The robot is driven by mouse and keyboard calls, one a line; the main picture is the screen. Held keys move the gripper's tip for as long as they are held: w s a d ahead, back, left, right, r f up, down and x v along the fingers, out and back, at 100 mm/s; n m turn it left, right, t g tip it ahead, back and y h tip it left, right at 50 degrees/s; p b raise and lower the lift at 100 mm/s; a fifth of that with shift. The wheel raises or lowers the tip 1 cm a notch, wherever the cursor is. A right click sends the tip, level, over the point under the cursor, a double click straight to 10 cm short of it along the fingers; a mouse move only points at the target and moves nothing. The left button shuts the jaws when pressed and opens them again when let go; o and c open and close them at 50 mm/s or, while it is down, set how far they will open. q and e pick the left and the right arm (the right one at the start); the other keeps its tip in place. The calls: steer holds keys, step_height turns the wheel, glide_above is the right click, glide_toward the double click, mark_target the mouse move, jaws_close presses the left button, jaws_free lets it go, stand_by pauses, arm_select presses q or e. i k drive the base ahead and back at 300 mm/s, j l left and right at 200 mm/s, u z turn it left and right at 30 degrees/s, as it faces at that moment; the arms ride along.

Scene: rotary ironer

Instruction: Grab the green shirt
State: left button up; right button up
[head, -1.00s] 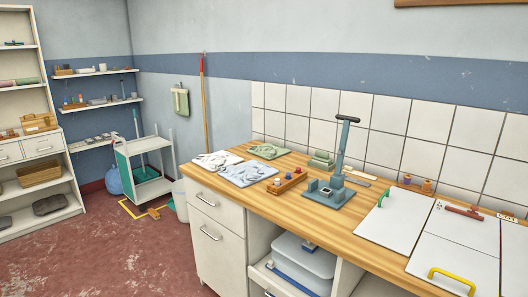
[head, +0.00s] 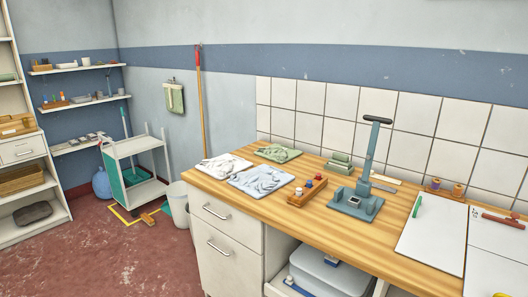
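A green folded cloth, which looks like the green shirt (head: 278,153), lies flat near the back left of the wooden worktop (head: 330,220). It has a pale leaf-like pattern. A white patterned cloth (head: 222,167) lies to its left, and a light blue one (head: 262,180) lies in front of it. Neither of my grippers shows in the head view.
A wooden tray with small coloured knobs (head: 307,192) and a blue-grey lever press (head: 362,200) stand right of the cloths. Green blocks (head: 340,162) sit behind. A white trolley (head: 138,170) and a bin (head: 178,205) stand left of the counter. Red floor is open at front left.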

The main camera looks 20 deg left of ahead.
mark_target(280, 154)
steer(key=i+j+u, duration=0.1)
steer(key=j, duration=0.35)
steer(key=i+j+u, duration=0.1)
steer(key=i+j, duration=0.2)
steer(key=j, duration=0.15)
steer(key=i+j, duration=0.2)
steer(key=j, duration=0.25)
steer(key=i+j+u, duration=0.15)
steer(key=j, duration=0.3)
steer(key=i+j+u, duration=0.1)
steer(key=i+j, duration=0.2)
steer(key=i+j+u, duration=0.1)
steer(key=i+j, duration=0.15)
steer(key=j, duration=0.25)
